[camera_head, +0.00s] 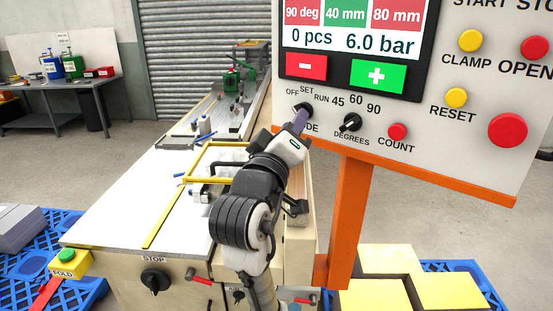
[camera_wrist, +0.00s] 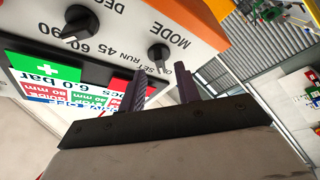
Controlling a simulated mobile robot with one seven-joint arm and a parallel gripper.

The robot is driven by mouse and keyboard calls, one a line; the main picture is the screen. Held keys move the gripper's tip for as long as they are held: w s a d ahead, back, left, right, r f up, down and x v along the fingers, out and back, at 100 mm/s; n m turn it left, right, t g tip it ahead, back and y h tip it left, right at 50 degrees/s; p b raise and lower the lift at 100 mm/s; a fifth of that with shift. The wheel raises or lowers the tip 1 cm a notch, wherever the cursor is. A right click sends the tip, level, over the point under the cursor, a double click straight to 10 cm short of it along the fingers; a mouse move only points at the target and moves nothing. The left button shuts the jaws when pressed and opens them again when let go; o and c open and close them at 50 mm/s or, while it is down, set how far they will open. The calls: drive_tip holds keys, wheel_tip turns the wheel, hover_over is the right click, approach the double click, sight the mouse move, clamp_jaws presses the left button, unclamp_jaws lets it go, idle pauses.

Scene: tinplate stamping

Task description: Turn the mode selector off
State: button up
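The mode selector is a small black knob on the control panel, under the OFF, SET and RUN labels. In the wrist view the mode selector (camera_wrist: 158,54) shows just beyond my fingertips, roughly in line with the gap. In the head view the mode selector (camera_head: 305,106) is mostly hidden behind my fingers. I cannot tell clearly which label it points at. My gripper (camera_wrist: 160,72) is open, with its two purple-grey fingers apart and nothing held. It also shows at the panel in the head view (camera_head: 300,121). Contact with the knob cannot be made out.
A similar black degrees knob (camera_head: 350,122) sits to the right of the mode selector. A red count button (camera_head: 397,132) and the display (camera_head: 350,45) are close by. The panel stands on an orange post (camera_head: 350,215). A workbench machine (camera_head: 130,200) lies left of my arm.

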drive_tip(key=b+v, duration=0.9)
drive_tip(key=v, duration=0.1)
drive_tip(key=shift+s, duration=0.25)
drive_tip(key=shift+a, duration=0.1)
